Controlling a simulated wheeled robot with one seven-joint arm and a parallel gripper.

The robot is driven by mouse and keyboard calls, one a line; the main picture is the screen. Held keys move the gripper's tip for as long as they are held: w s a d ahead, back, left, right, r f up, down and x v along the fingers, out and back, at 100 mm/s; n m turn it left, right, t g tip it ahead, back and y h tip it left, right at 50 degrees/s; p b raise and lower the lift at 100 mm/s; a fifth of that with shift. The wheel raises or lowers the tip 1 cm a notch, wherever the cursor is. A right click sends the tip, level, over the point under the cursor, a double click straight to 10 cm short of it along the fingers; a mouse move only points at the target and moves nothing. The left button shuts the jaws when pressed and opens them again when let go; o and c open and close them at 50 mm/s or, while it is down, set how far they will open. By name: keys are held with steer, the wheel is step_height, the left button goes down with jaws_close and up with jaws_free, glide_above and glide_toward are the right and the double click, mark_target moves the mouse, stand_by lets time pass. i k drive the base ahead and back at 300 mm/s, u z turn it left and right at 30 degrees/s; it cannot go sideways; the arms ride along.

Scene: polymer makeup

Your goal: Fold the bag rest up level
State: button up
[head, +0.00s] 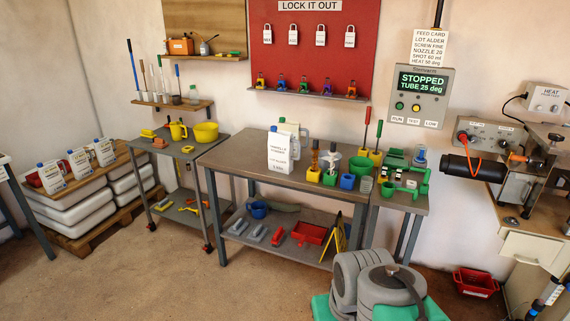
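No part that I can clearly make out as the bag rest shows in the head view. A bench machine (520,180) stands at the right edge, cut off by the frame, with a black cylinder (476,167) sticking out to its left. White labelled bags or jugs stand upright on the middle workbench (232,167); the front one (279,155) carries printed text.
A red bin (475,283) lies on the floor at right. A small wheeled cart (158,148) stands left of the workbench. A control panel (420,95) reads stopped. Open floor (190,280) lies at front left.

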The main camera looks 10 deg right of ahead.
mark_target(536, 251)
steer(key=z, duration=3.15)
steer(key=i, duration=1.75)
steer(key=u, duration=3.3)
